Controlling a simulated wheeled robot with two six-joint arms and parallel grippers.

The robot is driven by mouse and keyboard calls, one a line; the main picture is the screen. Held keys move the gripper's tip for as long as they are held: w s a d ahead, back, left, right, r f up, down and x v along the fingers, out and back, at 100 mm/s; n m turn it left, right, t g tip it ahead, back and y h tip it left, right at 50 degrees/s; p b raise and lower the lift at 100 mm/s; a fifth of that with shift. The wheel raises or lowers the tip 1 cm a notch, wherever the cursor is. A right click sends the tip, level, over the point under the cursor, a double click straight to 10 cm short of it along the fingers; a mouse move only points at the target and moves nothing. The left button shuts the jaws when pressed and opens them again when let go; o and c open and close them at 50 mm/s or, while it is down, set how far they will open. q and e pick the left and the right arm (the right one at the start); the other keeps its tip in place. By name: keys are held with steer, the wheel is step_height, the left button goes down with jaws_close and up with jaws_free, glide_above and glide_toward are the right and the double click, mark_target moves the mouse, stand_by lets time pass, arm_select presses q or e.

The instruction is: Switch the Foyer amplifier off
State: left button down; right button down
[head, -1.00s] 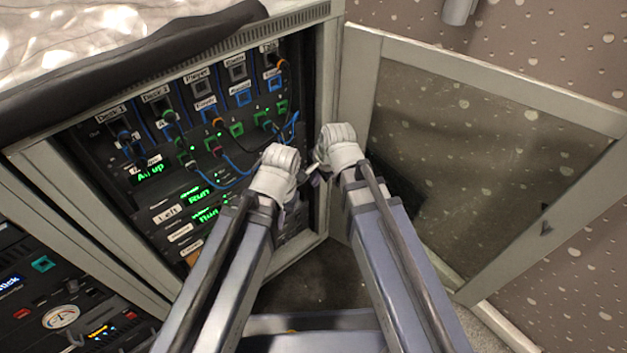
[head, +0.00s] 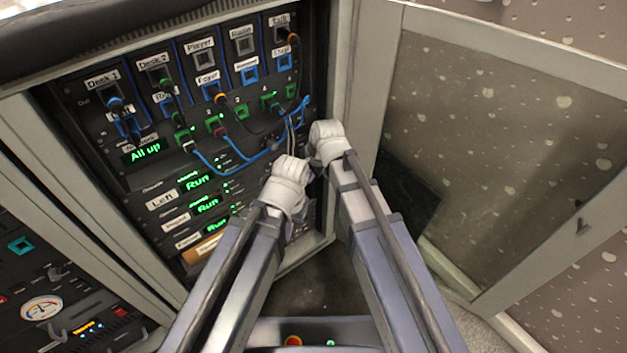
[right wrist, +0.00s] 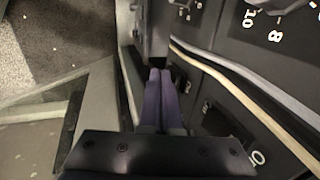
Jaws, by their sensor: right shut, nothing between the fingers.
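The amplifiers sit in the open rack (head: 95,200) in the head view, with green Run displays (head: 197,181) and white name labels. The top label reads Left (head: 163,200).
Blue and pale cables hang across the rack front; two pale cables (right wrist: 225,75) run beside my right fingers. An open door (head: 480,130) stands right. Another unit with a meter (head: 41,308) is lower left.

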steer(key=shift+w+a+f+t+y+b, duration=0.1)
steer(key=shift+w+f+t+y+b, duration=0.15)
steer(key=shift+t+y+b, duration=0.45)
steer(key=shift+r, duration=0.1)
steer(key=shift+a+r+p, duration=0.1)
steer(key=shift+r+p, duration=0.55)
steer(key=shift+r, duration=0.1)
